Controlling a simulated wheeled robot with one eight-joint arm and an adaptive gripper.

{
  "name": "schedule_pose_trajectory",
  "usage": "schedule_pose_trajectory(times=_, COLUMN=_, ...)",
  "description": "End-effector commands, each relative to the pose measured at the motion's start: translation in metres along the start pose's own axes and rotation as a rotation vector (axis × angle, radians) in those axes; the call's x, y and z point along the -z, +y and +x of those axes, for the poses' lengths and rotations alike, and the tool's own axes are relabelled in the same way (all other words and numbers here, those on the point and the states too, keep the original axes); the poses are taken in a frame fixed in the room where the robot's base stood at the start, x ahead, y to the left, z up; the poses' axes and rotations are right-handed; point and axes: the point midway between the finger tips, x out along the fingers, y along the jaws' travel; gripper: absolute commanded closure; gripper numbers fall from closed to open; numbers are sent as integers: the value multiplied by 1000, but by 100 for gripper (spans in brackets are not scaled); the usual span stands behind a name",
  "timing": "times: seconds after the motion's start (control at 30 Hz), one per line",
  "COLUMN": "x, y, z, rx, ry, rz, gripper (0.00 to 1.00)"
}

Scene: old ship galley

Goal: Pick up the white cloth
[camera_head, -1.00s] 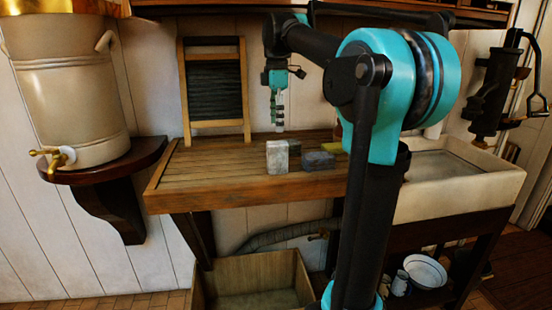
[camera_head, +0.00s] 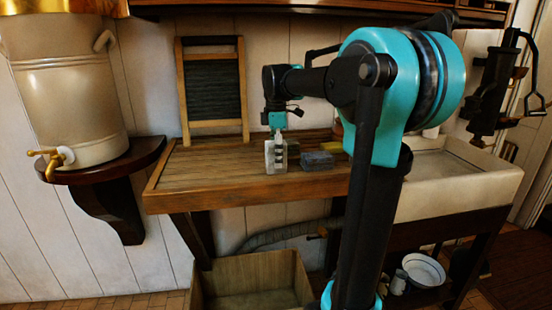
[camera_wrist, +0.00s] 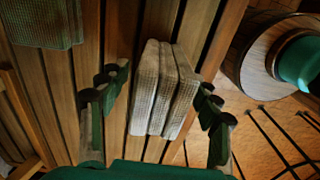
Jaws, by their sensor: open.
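The white cloth (camera_head: 269,160) is a folded, thick bundle standing upright near the front edge of the wooden drainboard (camera_head: 215,170). In the wrist view the white cloth (camera_wrist: 163,85) shows as several pale, woven layers side by side. My gripper (camera_head: 279,150) is down at the cloth, pointing downward. In the wrist view my gripper (camera_wrist: 162,98) is open, with one finger on each side of the cloth and a visible gap on both sides. Part of the cloth is hidden behind the fingers in the head view.
A dark grey folded cloth (camera_head: 317,161) lies just right of the white one; a yellowish item (camera_head: 332,147) is behind it. A washboard (camera_head: 213,90) leans on the wall. A white sink (camera_head: 455,190) is at right. The drainboard's left part is clear.

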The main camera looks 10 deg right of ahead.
Motion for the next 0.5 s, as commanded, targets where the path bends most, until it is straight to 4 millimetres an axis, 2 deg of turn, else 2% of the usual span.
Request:
schedule_pose_trajectory(times=0.17, x=0, y=0, z=0, rx=0, ry=0, rz=0, gripper=36)
schedule_pose_trajectory(times=0.2, x=0, y=0, z=0, rx=0, ry=0, rz=0, gripper=39)
schedule_pose_trajectory(times=0.5, x=0, y=0, z=0, rx=0, ry=0, rz=0, gripper=76)
